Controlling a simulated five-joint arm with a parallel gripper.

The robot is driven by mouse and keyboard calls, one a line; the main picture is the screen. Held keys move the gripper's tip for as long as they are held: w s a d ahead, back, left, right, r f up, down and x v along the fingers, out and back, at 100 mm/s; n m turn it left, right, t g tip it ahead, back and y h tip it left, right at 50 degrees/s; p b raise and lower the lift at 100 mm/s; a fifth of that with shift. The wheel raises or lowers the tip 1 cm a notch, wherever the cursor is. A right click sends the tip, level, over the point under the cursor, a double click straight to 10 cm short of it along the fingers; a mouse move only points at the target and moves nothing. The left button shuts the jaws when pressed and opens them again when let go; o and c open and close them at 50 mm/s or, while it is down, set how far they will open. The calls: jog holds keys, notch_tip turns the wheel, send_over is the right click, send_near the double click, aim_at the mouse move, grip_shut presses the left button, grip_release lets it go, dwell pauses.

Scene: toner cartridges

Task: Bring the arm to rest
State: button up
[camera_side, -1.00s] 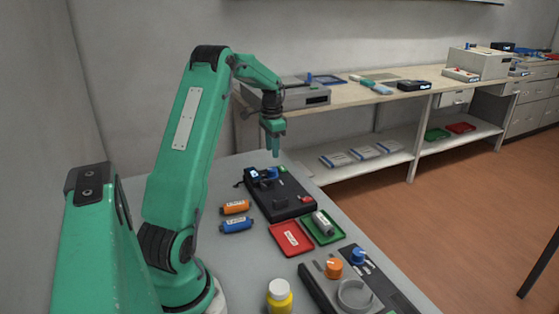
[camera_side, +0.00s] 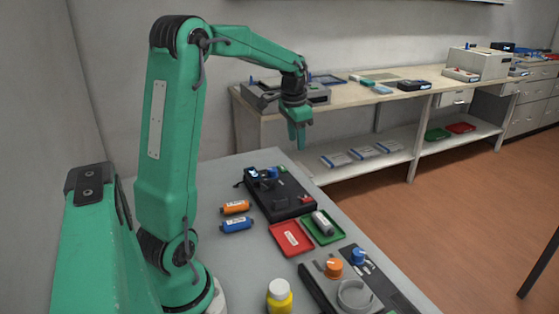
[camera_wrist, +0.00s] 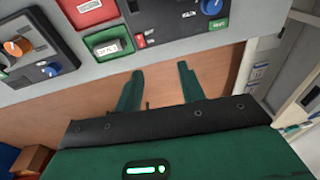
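My gripper (camera_side: 297,138) is raised above the far right edge of the grey table in the side view, pointing down. In the wrist view its two green fingers (camera_wrist: 158,82) stand apart with nothing between them. A grey-white cartridge (camera_side: 322,222) lies in the green tray (camera_side: 333,238) and also shows in the wrist view (camera_wrist: 107,47). An orange cartridge (camera_side: 235,207) and a blue cartridge (camera_side: 237,225) lie side by side on the table. My gripper touches none of them.
A black device (camera_side: 283,209) with a blue part sits below my gripper. A red tray (camera_side: 291,239) is beside the green one. A yellow bottle (camera_side: 279,298) and an orange knob (camera_side: 334,267) are nearer the front. A bench (camera_side: 370,97) stands behind.

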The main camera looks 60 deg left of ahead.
jog(key=s+d+r+t, duration=0.1)
jog(key=s+d+r, duration=0.2)
jog(key=d, duration=0.4)
jog(key=s+d+r+t, duration=0.1)
jog(key=s+d+r, duration=0.15)
jog(key=d, duration=0.55)
jog(key=s+d+f+t, duration=0.2)
jog(key=s+d, duration=0.7)
jog(key=s, duration=0.1)
jog(key=shift+s+d+h, duration=0.15)
jog(key=shift+s+h, duration=0.1)
jog(key=shift+h, duration=0.15)
jog(key=o, duration=0.4)
jog(key=shift+f, duration=0.15)
